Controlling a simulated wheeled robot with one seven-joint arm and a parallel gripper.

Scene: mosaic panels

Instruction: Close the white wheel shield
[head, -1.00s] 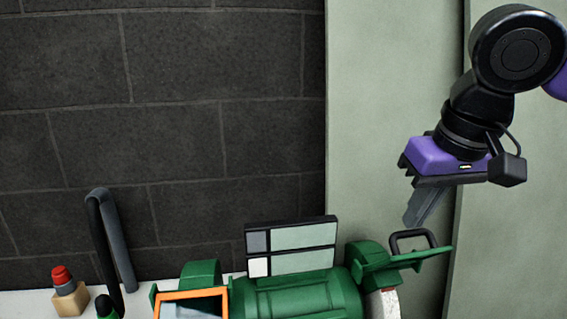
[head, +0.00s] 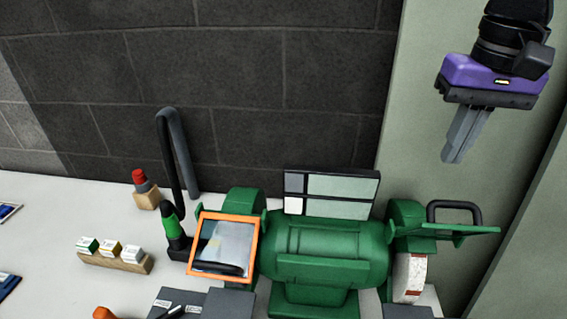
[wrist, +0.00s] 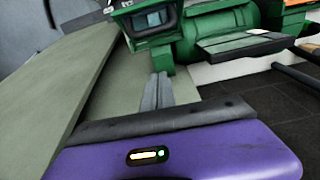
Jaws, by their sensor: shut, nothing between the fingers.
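A green bench grinder (head: 325,250) stands on the white bench. At its right end is the white wheel (head: 411,277), partly covered by its green housing. The white wheel shield (head: 470,230), a green frame with a black handle (head: 453,206), sticks out to the right, roughly level and raised above the wheel. In the wrist view the shield (wrist: 150,20) shows at the top with a dark window. My gripper (head: 453,160) is shut and empty, fingers pointing down, above the handle and apart from it. Its fingers also show in the wrist view (wrist: 157,85).
An orange-framed shield (head: 222,270) covers the grinder's left side. A panel (head: 330,195) stands behind the grinder. A green and black tool (head: 173,228), a red-topped piece (head: 140,180) and small boxes (head: 110,250) stand to the left. A pale wall is close on the right.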

